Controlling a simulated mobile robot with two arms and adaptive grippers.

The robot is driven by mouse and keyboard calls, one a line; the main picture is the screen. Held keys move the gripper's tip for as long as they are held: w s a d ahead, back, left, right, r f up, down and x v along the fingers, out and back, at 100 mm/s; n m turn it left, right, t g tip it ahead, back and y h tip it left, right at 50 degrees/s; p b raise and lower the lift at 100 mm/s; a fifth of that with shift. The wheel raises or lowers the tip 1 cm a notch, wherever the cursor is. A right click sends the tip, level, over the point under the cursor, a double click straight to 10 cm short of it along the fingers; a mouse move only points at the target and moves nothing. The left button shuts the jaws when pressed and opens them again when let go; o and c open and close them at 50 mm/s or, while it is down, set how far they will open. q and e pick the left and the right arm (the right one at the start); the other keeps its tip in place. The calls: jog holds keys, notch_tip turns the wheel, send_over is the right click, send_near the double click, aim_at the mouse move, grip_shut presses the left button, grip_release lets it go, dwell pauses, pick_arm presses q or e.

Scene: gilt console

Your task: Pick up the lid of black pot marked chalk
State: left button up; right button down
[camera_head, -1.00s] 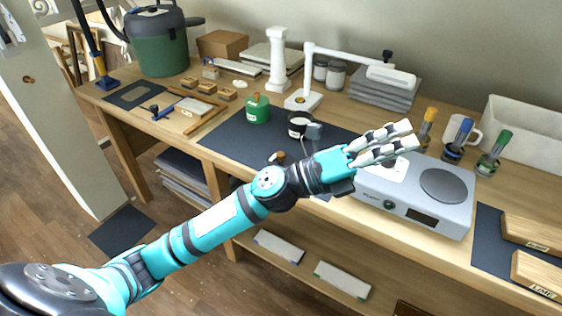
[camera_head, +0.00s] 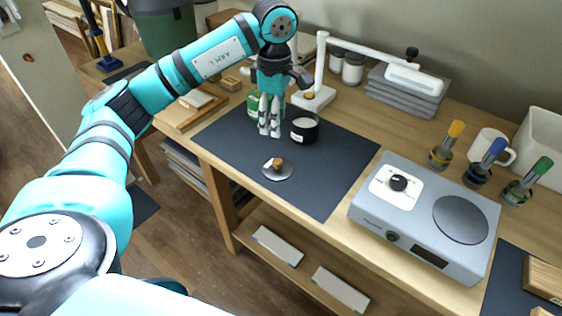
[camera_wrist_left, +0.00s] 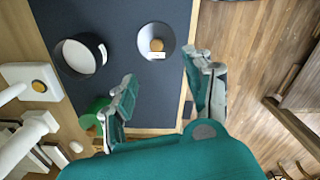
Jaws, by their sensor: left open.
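The black pot (camera_head: 305,133) stands uncovered on the dark mat, with pale contents and a small light label I cannot read. It also shows in the left wrist view (camera_wrist_left: 102,54). A dark round lid (camera_head: 283,175) with a wooden knob and a pale tag lies on the mat nearer the front edge; the left wrist view shows it (camera_wrist_left: 146,46) too. My left gripper (camera_head: 269,132) points down, open and empty, just left of the pot and behind the lid. In the left wrist view its fingers (camera_wrist_left: 165,75) are spread, with the lid beyond them. My right gripper is out of view.
A green pot (camera_head: 252,104) stands behind my left gripper, partly hidden. A white jointed stand (camera_head: 319,98) rises behind the black pot. A grey hotplate device (camera_head: 415,215) stands to the right. The dark mat (camera_head: 325,185) is clear right of the lid.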

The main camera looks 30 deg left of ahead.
pick_arm(q)
send_near(279, 161)
jog(key=shift+s+a+f+p, duration=0.1)
jog(key=shift+s+f+p, duration=0.35)
jog(key=shift+s+f, duration=0.05)
notch_tip(279, 161, down, 4)
jog(key=shift+r, duration=0.25)
jog(key=shift+w+f+p, duration=0.15)
jog(key=shift+f+p, duration=0.15)
jog(key=shift+p, duration=0.15)
jog(key=f, duration=0.2)
jog(key=f+p, duration=0.1)
jog(key=shift+w+f, duration=0.35)
jog(key=shift+f, duration=0.4)
jog(key=c, duration=0.7)
grip_shut()
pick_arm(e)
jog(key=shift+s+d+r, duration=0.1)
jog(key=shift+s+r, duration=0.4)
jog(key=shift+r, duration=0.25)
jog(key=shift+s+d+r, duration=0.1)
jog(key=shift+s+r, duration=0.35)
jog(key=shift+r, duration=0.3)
